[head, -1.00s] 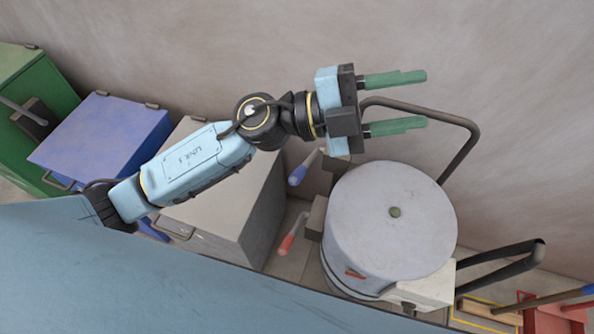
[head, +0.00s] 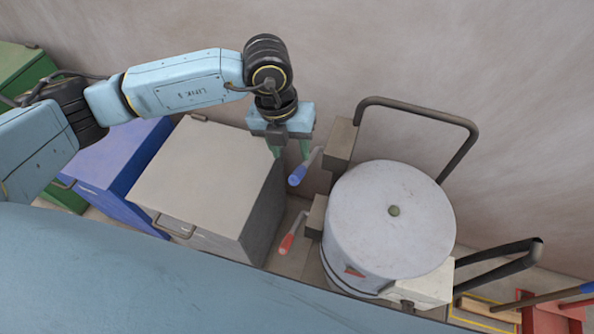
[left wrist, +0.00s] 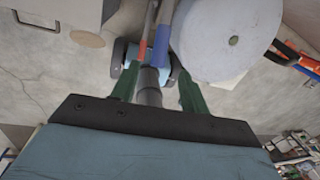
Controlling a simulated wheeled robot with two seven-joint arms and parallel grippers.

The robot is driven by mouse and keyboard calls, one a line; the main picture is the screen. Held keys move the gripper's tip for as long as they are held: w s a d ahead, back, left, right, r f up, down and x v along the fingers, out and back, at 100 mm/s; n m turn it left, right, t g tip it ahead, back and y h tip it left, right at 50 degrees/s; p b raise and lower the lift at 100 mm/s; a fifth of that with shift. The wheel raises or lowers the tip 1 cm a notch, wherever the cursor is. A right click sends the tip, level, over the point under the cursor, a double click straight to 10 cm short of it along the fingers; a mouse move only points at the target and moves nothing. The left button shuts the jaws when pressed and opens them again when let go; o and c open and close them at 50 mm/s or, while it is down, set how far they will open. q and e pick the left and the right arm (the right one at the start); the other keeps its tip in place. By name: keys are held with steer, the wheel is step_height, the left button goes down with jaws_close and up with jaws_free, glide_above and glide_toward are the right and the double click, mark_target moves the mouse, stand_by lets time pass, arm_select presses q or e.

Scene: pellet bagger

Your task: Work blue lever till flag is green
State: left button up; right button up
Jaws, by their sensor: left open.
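The blue lever (head: 298,175) sticks out on the left side of the round grey drum (head: 385,240), from a brown block. My left gripper (head: 290,152) is open and empty, its green fingers pointing down just beside the blue handle. In the left wrist view the blue lever (left wrist: 162,45) shows beyond the gap between the fingers (left wrist: 158,85), and I cannot tell whether they touch it. A red-handled lever (head: 288,241) sits below the blue one. A small red mark (head: 354,271) shows on the drum's front; I cannot tell if it is the flag. My right gripper is not in view.
A grey box (head: 205,175) stands left of the levers, with a blue box (head: 110,185) and a green box (head: 22,70) beyond it. A dark bent tube (head: 420,107) rises behind the drum. A wall closes the back. The floor gap between grey box and drum is narrow.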

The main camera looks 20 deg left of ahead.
mark_target(297, 172)
arm_select(q)
steer(key=f, duration=0.3)
steer(key=d+f, duration=0.1)
steer(key=f, duration=0.5)
steer(key=shift+d, duration=0.25)
jaws_close()
